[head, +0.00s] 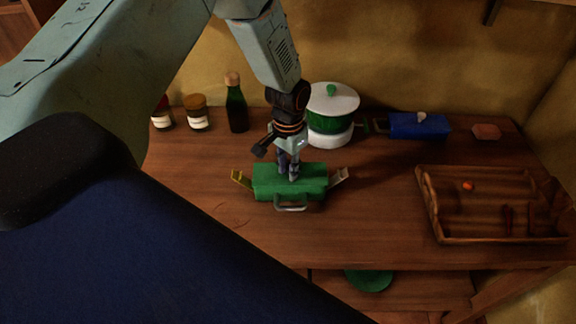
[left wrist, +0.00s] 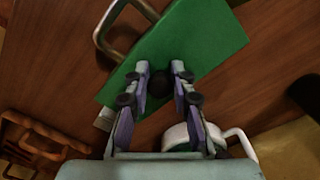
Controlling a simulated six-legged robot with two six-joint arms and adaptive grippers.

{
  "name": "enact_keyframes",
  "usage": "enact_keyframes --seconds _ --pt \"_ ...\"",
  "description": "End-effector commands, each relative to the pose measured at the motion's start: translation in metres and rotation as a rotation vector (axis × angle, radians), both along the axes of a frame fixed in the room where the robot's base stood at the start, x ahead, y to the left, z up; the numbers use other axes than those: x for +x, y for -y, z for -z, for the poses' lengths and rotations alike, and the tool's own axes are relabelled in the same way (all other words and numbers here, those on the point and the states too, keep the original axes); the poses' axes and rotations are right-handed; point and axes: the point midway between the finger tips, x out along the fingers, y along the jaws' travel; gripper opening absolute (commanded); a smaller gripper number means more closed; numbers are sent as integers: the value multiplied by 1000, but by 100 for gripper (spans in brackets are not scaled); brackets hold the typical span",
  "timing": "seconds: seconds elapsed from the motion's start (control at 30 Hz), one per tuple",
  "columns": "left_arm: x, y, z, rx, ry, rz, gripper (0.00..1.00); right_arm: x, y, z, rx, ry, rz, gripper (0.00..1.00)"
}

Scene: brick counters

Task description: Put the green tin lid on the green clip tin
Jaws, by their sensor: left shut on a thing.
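The green clip tin (head: 290,193) stands on the wooden counter, with a metal handle at its front and a clip swung outward at each side. The flat green tin lid (head: 268,173) is at the tin's top; I cannot tell whether it is fully seated or slightly above it. My left gripper (head: 289,176) points down over the tin. In the left wrist view, its fingers (left wrist: 159,68) close around a dark round knob in the middle of the green lid (left wrist: 205,40). The tin's inside is hidden. My right gripper is not in view.
A white and green pot (head: 331,122) stands close behind the tin. A blue tin (head: 420,127) is at the back right, and a wooden tray (head: 440,239) is at the right. A bottle (head: 237,110) and jars (head: 197,115) stand back left. Counter in front is clear.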

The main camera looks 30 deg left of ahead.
Motion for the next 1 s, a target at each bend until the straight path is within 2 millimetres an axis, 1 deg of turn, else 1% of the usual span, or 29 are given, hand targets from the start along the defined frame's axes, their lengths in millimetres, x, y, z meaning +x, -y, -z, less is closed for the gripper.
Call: enact_keyframes --seconds 0.03,0.07,0.33,0.37,0.57,0.83,1.0 --pt "0 0 0 0 0 0 0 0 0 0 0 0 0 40" --pt "0 0 0 0 0 0 25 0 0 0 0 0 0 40" --pt "0 0 0 0 0 0 48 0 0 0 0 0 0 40" --pt "0 0 0 0 0 0 50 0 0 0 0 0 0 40" --pt "0 0 0 0 0 0 50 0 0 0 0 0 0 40" --pt "0 0 0 0 0 0 72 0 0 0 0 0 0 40" --pt "0 0 0 0 0 0 73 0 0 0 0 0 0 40"
